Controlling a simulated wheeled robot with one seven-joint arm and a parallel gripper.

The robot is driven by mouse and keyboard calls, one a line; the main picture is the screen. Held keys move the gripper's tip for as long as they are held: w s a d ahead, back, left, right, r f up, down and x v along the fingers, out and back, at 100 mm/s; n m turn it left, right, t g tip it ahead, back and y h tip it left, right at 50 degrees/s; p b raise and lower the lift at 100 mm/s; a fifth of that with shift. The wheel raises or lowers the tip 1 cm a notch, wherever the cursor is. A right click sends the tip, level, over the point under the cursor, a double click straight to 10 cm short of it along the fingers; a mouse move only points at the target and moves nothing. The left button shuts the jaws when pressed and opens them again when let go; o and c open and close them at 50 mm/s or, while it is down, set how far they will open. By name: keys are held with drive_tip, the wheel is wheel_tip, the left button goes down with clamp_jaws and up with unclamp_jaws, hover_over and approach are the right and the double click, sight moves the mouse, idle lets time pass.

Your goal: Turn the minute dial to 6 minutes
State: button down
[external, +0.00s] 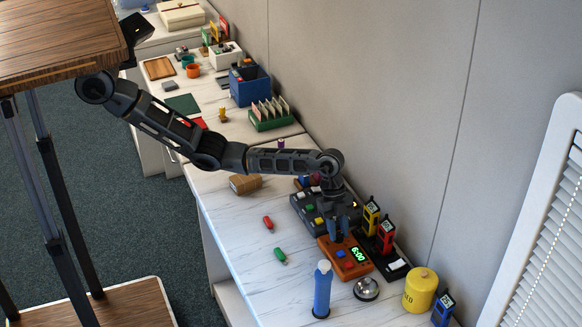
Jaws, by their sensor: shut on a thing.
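An orange timer box (328,257) sits on the white marble-patterned counter. Its lit green display (358,255) appears to read 6:00. A small blue button or knob (341,254) is on its top face. My gripper (339,236) points straight down onto the back part of the timer's top. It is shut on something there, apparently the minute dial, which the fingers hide.
A dark panel (301,208) with coloured buttons is just behind the timer. Yellow and red handheld devices (385,237) stand in a black dock at right. A blue cylinder (322,290), silver bell (366,289) and yellow canister (420,289) stand in front. Counter is clearer at left.

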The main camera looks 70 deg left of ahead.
drive_tip(key=c, duration=0.9)
unclamp_jaws()
drive_tip(key=v, duration=0.7)
drive_tip(key=shift+a+r, duration=0.15)
drive_tip(key=shift+r, duration=0.25)
